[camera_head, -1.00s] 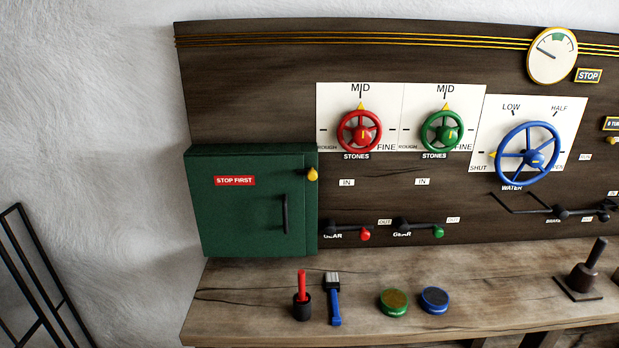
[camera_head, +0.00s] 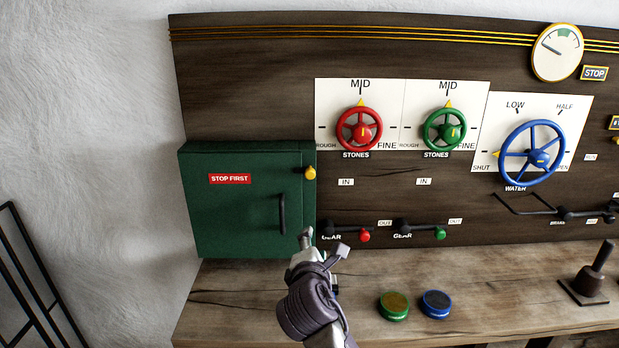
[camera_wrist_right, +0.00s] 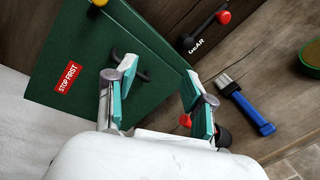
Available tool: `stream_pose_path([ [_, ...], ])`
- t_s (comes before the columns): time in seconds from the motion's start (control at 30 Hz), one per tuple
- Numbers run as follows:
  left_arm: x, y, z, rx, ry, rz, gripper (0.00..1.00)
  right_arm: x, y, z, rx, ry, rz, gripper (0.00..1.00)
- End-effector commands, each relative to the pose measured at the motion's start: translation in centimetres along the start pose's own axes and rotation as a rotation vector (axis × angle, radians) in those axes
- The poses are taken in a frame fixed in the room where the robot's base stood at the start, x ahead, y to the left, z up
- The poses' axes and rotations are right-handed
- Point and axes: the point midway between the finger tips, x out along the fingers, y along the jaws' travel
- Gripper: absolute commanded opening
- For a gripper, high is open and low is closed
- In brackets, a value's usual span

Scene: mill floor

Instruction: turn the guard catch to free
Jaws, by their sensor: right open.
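The green guard box (camera_head: 215,215) has a red STOP FIRST label and a black handle (camera_head: 282,214). A yellow catch knob (camera_head: 310,172) sits at its upper right edge. In the right wrist view a yellow piece, likely the catch (camera_wrist_right: 99,2), shows at the top edge, partly cut off. My right gripper (camera_head: 323,243) is open and empty, below the catch and in front of the box's lower right corner. In the right wrist view its fingers (camera_wrist_right: 158,97) stand apart, with the box door behind them. My left gripper is out of view.
Gear levers with a red knob (camera_head: 365,237) and a green knob (camera_head: 440,234) stick out right of the box. A green tin (camera_head: 394,305) and a blue tin (camera_head: 435,303) stand on the bench. A blue-handled brush (camera_wrist_right: 253,113) lies near my right gripper.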

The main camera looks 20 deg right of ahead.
Motion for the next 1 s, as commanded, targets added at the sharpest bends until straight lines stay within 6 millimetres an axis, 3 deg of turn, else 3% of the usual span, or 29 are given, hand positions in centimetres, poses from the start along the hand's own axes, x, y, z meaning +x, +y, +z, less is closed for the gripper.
stream_pose_path([
  [0.03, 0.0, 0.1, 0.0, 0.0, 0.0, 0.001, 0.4, 0.2, 2.6, 0.7, -0.068, -0.034, 0.05, 0.53],
  [0.1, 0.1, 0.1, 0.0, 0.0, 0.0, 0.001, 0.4, 0.2, 5.5, 1.5, -0.163, -0.081, 0.105, 0.53],
  [0.23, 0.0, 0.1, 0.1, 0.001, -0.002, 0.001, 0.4, 0.3, 8.7, 2.5, -0.274, -0.141, 0.158, 0.53],
  [0.43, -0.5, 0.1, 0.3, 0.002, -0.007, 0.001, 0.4, 2.2, 9.7, 3.0, -0.298, -0.153, 0.165, 0.53],
  [0.8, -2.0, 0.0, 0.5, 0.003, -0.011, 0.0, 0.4, 9.8, 11.1, 4.0, -0.295, -0.151, 0.162, 0.53],
  [1.0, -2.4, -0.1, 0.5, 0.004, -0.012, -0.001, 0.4, 12.6, 11.4, 4.2, -0.293, -0.15, 0.164, 0.53],
])
